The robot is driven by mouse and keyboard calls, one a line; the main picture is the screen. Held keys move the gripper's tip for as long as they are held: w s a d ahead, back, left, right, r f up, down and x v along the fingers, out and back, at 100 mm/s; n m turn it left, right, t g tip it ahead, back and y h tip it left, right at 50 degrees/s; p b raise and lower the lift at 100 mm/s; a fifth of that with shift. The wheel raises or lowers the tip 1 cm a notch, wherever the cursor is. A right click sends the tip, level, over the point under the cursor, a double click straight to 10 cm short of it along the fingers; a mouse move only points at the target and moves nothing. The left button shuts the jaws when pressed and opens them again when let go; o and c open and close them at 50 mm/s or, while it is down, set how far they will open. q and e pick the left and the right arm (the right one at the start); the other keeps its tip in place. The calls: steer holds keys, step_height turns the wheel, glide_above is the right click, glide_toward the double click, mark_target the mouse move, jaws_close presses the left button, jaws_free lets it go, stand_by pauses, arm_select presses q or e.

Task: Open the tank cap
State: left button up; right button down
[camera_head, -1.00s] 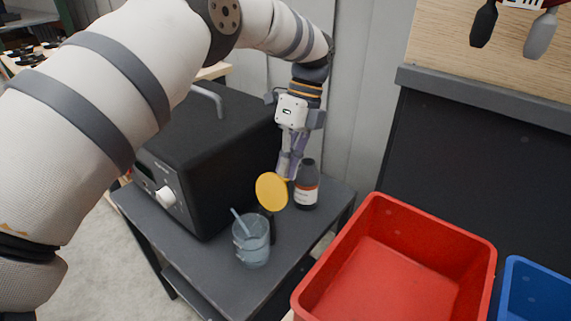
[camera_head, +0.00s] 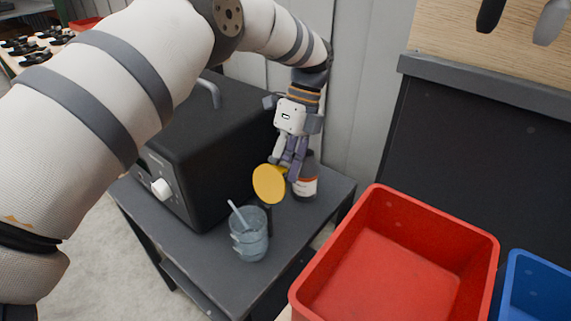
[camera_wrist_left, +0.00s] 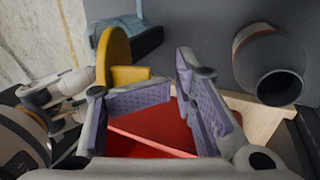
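A yellow round disc (camera_head: 269,184), which looks like the cap, is at the side table's far end in the head view. Its body is not clearly visible; a dark part shows just below it. It also shows in the left wrist view (camera_wrist_left: 114,55), with a short yellow stub toward my fingers. My left gripper (camera_head: 290,172) is just above and right of the disc. In the wrist view its purple-padded fingers (camera_wrist_left: 176,92) stand apart with nothing seen between them. The left finger overlaps the stub; I cannot tell if they touch. My right gripper is not seen.
A dark labelled bottle (camera_head: 305,180) stands close beside the left gripper. A glass with a stick (camera_head: 249,238) is near the side table's (camera_head: 292,241) front. A black box with a knob (camera_head: 200,150) stands left. Red (camera_head: 480,240) and blue (camera_head: 540,285) bins are at right.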

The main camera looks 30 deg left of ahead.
arm_select(q)
steer(key=v, duration=0.7)
steer(key=shift+r, duration=0.35)
